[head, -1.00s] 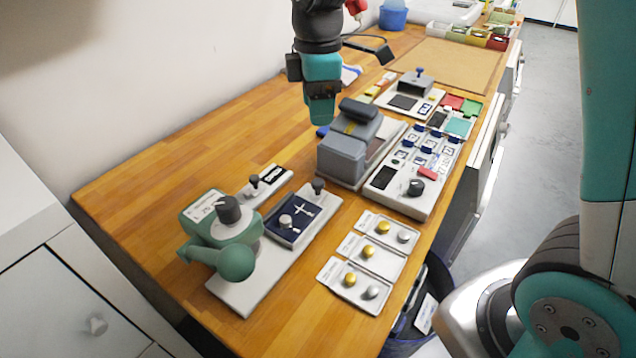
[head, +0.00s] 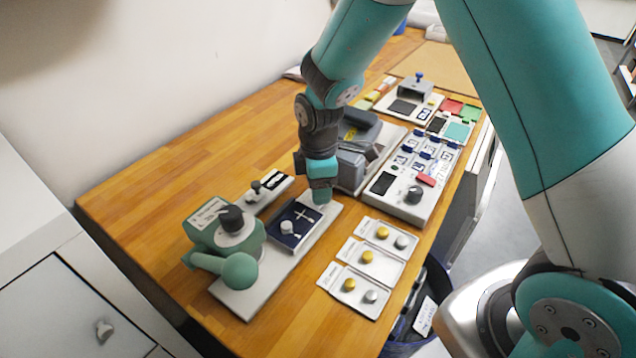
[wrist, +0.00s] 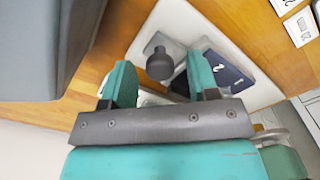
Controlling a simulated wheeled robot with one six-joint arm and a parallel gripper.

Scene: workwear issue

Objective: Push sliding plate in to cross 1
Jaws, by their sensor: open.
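The sliding plate (head: 291,232) is dark blue with white cross lines and a pale knob, and lies on the white base of a green press (head: 230,238). In the wrist view the sliding plate (wrist: 228,76) shows two white marks. A dark round knob (wrist: 160,64) on a light square block stands at its end. My gripper (head: 322,197) is over that end of the base and hides the knob in the head view. In the wrist view my gripper (wrist: 161,76) is open and empty, its two fingers to either side of the knob. I cannot tell whether they touch it.
A grey machine (head: 352,155) stands close behind my gripper. A control box (head: 408,190) with a dial is to its right. Several white cards (head: 354,290) with yellow and silver buttons lie in front. The wooden table (head: 180,190) is clear to the left.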

